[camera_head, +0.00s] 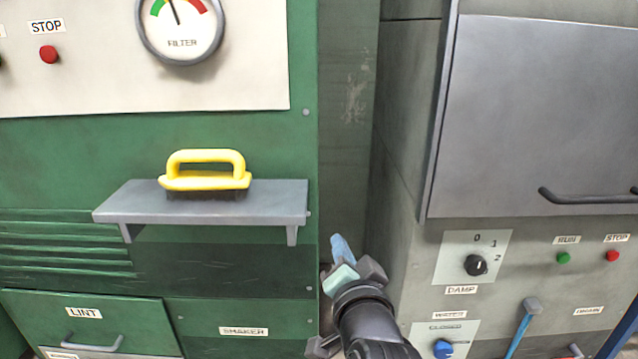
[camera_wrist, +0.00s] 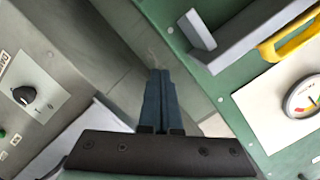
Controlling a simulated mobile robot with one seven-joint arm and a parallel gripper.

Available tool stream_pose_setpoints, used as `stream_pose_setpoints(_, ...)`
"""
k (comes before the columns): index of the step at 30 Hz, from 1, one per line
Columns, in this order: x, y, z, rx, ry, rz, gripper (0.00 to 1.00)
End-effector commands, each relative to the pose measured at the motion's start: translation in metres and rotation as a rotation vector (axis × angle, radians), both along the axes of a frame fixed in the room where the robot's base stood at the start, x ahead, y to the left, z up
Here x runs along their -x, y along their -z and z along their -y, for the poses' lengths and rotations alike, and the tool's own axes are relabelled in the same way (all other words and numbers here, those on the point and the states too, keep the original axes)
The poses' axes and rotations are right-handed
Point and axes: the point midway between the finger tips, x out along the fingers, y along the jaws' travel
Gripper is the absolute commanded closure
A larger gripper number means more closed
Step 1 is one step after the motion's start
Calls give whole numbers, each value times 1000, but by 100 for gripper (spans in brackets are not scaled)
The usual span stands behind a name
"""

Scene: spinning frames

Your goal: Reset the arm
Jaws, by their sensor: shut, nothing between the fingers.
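My gripper (camera_head: 342,250) is at the lower middle of the head view, in front of the recess between the green machine and the grey machine. Its blue fingers point up and away. In the wrist view my gripper (camera_wrist: 160,75) shows its two fingers closed side by side with nothing between them. The fingers appear clear of both machines, though the exact gap cannot be told.
A grey shelf (camera_head: 120,202) on the green machine (camera_head: 60,160) holds a yellow-handled brush (camera_head: 205,180), left of my arm. The grey machine (camera_head: 400,200) has a damp knob (camera_head: 475,265) and a blue lever (camera_head: 520,330) on the right.

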Motion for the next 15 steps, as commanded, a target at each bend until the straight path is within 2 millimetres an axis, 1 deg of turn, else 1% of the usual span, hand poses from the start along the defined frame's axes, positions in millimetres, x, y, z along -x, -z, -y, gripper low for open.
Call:
stream_pose_setpoints(1, 5, -47, -3, 67, 8, 85, 100)
stream_pose_setpoints(2, 8, -69, -4, 108, 13, 131, 100)
stream_pose_setpoints(3, 15, -100, -6, 162, 25, 195, 100)
stream_pose_setpoints(5, 27, -144, -9, 241, 45, 289, 100)
stream_pose_setpoints(6, 37, -173, -12, 292, 62, 352, 100)
stream_pose_setpoints(8, 55, -216, -15, 367, 92, 444, 100)
stream_pose_setpoints(9, 69, -243, -18, 417, 116, 507, 100)
stream_pose_setpoints(11, 92, -283, -22, 485, 155, 599, 100)
stream_pose_setpoints(12, 109, -309, -24, 530, 186, 662, 100)
stream_pose_setpoints(14, 137, -345, -28, 595, 235, 753, 100)
stream_pose_setpoints(15, 158, -368, -30, 635, 272, 815, 100)
